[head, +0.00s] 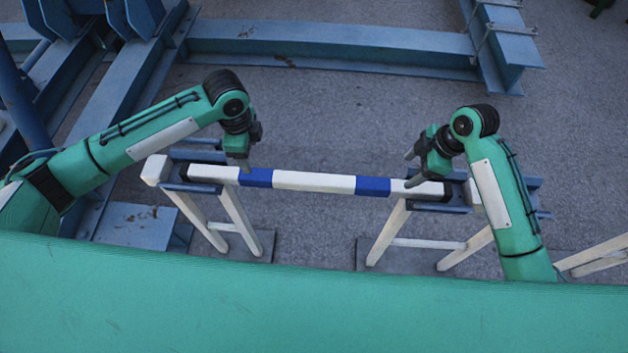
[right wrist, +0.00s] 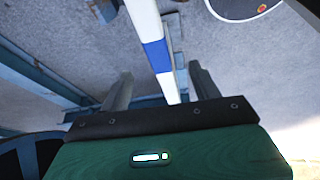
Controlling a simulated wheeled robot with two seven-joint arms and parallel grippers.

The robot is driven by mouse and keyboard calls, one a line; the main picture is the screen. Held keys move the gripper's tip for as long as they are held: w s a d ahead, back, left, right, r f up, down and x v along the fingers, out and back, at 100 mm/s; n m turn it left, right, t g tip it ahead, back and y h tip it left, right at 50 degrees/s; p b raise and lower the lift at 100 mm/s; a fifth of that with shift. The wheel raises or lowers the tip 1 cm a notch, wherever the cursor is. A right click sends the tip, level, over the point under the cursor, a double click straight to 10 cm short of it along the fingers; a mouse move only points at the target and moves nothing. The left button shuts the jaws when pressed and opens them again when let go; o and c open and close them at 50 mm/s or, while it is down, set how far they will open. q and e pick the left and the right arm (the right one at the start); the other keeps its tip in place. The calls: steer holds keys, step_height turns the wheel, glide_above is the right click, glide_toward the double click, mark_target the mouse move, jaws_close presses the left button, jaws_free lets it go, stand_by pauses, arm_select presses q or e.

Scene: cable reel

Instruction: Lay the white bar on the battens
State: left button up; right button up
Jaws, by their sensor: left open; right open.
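The white bar (head: 315,182) with two blue bands and dark ends lies level across two trestles, left (head: 235,213) and right (head: 390,232). My left gripper (head: 245,167) is open at the bar's left part, near the left blue band; whether it touches the bar is hard to tell. My right gripper (head: 411,169) is open at the bar's right part. In the right wrist view the bar (right wrist: 144,20) runs between the open fingers of my right gripper (right wrist: 162,88), with gaps on both sides. I cannot tell for sure which pieces are the battens.
White wooden pieces (head: 597,257) show at the right edge, partly cut off. A blue steel beam (head: 330,45) lies along the back, with more blue steelwork (head: 130,80) at the left. My green body fills the front. The grey ground behind the bar is clear.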

mark_target(260, 178)
arm_select(q)
steer(key=shift+w+a+r, duration=0.25)
steer(key=shift+w+a, duration=0.05)
steer(key=shift+a, duration=0.25)
steer(key=shift+w+a+r, duration=0.25)
steer(key=shift+a, duration=0.3)
arm_select(e)
steer(key=shift+w+d+r+n, duration=0.2)
steer(key=shift+w+r+n, duration=0.25)
steer(key=shift+w, duration=0.1)
arm_select(q)
step_height(260, 178, down, 14)
steer(key=shift+r, duration=0.1)
arm_select(e)
steer(key=x, duration=1.4)
steer(key=shift+r, duration=0.1)
steer(key=shift+s, duration=0.1)
arm_select(q)
steer(key=c, duration=1.4)
arm_select(e)
steer(key=c, duration=1.4)
arm_select(q)
steer(key=shift+w, duration=0.1)
arm_select(e)
steer(key=shift+r, duration=0.1)
